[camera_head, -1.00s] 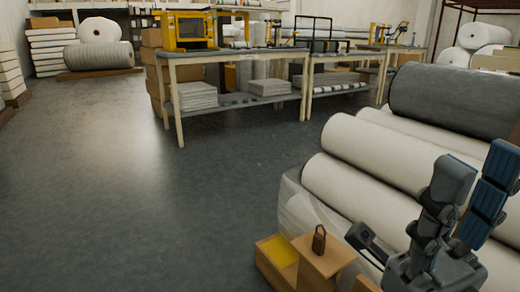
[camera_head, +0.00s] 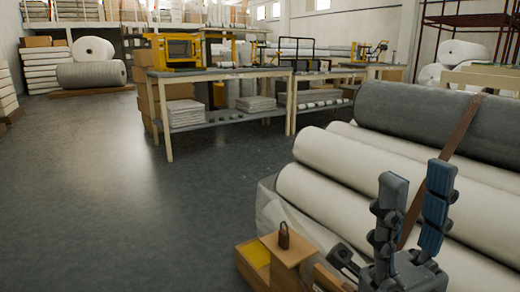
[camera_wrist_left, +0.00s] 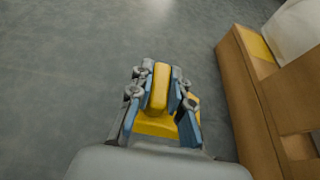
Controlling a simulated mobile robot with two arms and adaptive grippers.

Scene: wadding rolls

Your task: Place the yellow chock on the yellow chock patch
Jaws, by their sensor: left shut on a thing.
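In the left wrist view, my left gripper (camera_wrist_left: 160,104) is shut on the yellow chock (camera_wrist_left: 158,90), which stands up between the blue finger pads. The chock's wider yellow base shows below and beside the fingers, above the grey floor. The yellow patch (camera_wrist_left: 257,45) lies in a wooden stand to the right, apart from the chock. It also shows in the head view (camera_head: 255,254). My right gripper (camera_head: 416,188) points up in the head view, its two fingers apart with nothing between them. My left gripper is not in the head view.
The wooden stand (camera_head: 288,249) has a raised step with a dark padlock-shaped piece (camera_head: 283,236) on it. White rolls (camera_head: 345,205) and a grey roll (camera_head: 440,118) are stacked at the right, crossed by a brown strap (camera_head: 448,150). Worktables (camera_head: 220,75) stand behind. The left floor is clear.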

